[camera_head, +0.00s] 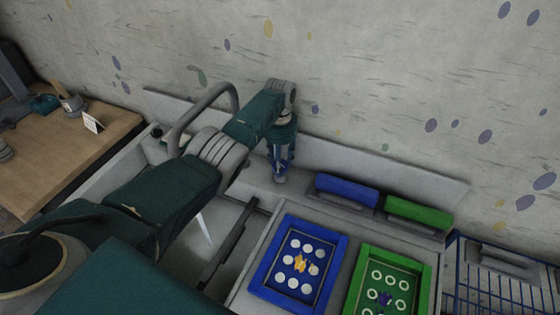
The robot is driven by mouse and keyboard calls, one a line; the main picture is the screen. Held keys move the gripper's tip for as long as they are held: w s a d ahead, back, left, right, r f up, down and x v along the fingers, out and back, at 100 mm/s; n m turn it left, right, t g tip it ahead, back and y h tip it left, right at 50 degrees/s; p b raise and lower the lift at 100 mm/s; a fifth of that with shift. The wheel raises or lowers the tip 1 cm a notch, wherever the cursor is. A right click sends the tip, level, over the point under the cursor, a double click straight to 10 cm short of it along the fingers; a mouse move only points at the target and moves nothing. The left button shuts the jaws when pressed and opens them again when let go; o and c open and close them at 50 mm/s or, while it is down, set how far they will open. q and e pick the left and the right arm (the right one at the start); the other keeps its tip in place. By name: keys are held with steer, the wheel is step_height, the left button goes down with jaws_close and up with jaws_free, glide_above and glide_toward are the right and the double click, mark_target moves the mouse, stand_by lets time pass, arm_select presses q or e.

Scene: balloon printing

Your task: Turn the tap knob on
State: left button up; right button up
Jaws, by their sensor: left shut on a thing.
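The grey curved tap spout (205,98) rises at the back of the grey sink unit, partly behind my left arm. My left gripper (280,172) points down at the back ledge, to the right of the spout. It is shut on a small grey piece at the ledge, which appears to be the tap knob (280,180); the fingers hide most of it. A thin pale streak (204,229) shows in the basin below the arm; it looks like running water. My right gripper is out of view.
A blue-framed tray (337,274) and a green-framed tray (428,290) lie on the right of the unit. A blue block (346,189) and a green block (418,212) stand behind them. A wire basket (500,285) is far right; a wooden table (62,150) is left.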

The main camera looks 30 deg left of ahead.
arm_select(q)
steer(key=n, duration=0.5)
steer(key=shift+w+r+n+p, duration=0.15)
steer(key=shift+n+p, duration=0.15)
steer(key=shift+p, duration=0.05)
stand_by(0.4)
steer(key=o, duration=1.1)
steer(key=shift+o, duration=0.4)
step_height(320, 180, up, 12)
